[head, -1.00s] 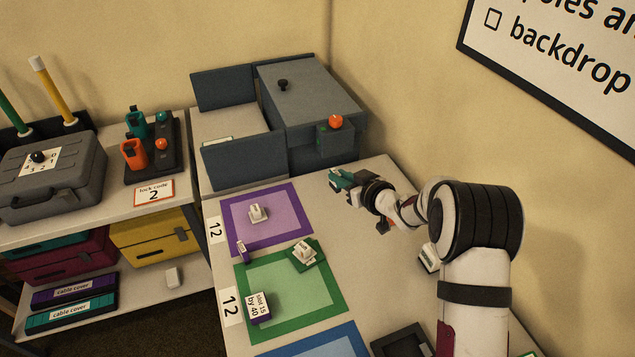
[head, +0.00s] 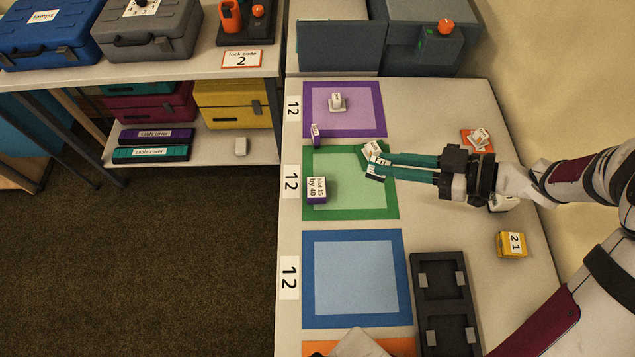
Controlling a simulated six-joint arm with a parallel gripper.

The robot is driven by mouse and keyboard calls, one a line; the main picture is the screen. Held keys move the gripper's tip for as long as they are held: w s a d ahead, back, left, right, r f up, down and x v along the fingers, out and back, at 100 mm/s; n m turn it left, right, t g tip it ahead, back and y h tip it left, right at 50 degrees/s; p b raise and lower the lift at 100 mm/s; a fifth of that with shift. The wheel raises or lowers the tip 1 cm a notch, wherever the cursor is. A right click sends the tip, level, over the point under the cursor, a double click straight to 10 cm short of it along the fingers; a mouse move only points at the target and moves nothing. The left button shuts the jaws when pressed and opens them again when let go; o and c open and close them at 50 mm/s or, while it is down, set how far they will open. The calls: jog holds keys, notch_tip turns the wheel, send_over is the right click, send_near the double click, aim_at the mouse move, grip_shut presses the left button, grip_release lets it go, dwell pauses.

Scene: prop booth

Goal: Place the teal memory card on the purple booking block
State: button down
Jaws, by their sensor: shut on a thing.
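A dark green-teal card (head: 364,160) with a white raised grip (head: 371,148) is at the upper right of the green-bordered square. My gripper (head: 379,164) reaches in from the right with its long teal fingers. It is shut on this card at its white part; the fingertips hide some of it. I cannot tell whether the card touches the surface. The purple-bordered square (head: 313,99) lies farther back, with a white piece (head: 337,102) standing on it. A small purple block (head: 315,134) stands at its front edge. Another purple block (head: 316,190), labelled "slot 15 by 40", lies on the green-bordered square (head: 350,211).
A blue-bordered square (head: 352,278) lies nearer, beside a dark tray (head: 440,270). A yellow block marked 21 (head: 511,245) and an orange card (head: 478,138) lie to the right. Grey panels (head: 340,46) stand behind the table. The purple square's right half is bare.

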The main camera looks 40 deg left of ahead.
jog(key=s+a+f, duration=0.1)
jog(key=a+f, duration=0.2)
jog(key=s+a+f, duration=0.2)
jog(key=a+f, duration=0.2)
jog(key=s+a+f, duration=0.2)
jog(key=a+f, duration=0.1)
jog(key=shift+a+f, duration=0.15)
jog(key=shift+f, duration=0.3)
jog(key=c, duration=0.8)
grip_release()
jog(key=shift+f, duration=0.15)
jog(key=shift+c, duration=0.2)
